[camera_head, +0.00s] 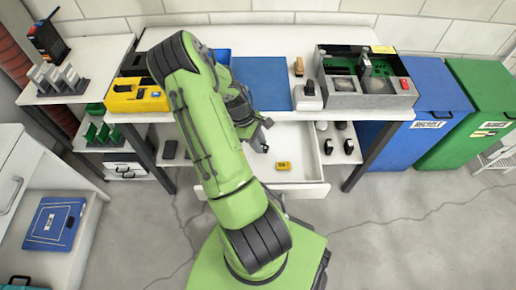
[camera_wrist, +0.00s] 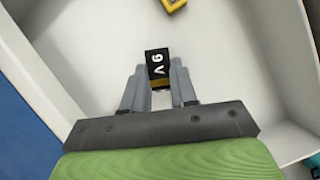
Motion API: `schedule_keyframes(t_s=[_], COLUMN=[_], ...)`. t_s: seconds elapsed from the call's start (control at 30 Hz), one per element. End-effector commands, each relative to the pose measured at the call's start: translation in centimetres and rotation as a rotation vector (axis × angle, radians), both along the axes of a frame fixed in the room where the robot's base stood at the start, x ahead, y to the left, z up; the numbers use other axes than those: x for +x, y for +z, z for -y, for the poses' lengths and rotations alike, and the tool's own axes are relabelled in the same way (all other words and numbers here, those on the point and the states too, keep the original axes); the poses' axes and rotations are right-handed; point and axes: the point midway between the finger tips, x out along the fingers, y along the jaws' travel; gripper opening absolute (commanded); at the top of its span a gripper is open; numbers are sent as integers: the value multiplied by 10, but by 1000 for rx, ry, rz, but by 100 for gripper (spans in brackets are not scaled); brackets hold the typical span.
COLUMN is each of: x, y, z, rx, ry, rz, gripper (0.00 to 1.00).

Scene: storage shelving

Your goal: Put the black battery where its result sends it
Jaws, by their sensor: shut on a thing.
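My gripper (camera_wrist: 157,88) is shut on the black battery (camera_wrist: 156,62), which is marked 9V and has a gold-coloured band at one end. In the wrist view the battery sits between the two grey fingers, with the white inside of the open drawer (camera_wrist: 90,60) behind it. In the head view my gripper (camera_head: 265,136) is over the left part of the open drawer (camera_head: 310,185); the battery is too small to make out there. A yellow tester-like box (camera_head: 138,97) is on the bench at left. A blue bin (camera_head: 428,125) reads RECYCLE.
A small yellow object (camera_head: 284,165) lies in the drawer. A blue mat (camera_head: 262,82) and a grey box of electronics (camera_head: 395,98) are on the bench. A green bin (camera_head: 478,125) stands at far right. My arm hides part of the bench.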

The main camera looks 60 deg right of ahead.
Motion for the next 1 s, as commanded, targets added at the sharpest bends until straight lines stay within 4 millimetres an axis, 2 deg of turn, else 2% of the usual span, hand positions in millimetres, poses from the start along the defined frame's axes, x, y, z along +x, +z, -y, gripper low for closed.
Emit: schedule_keyframes(t_s=[0.03,0.13,0.47,0.5,0.63,0.87,1.0], x=[-1,0,0,0,0,0,4], y=[-12,-28,-31,-30,-29,-29,-17], z=[0,0,0,0,0,0,0], rx=[3,2,1,1,1,1,0], ry=[0,0,0,0,0,0,1], rz=[-2,-1,0,0,0,0,2], gripper=[0,0,0,33,53,53,53])
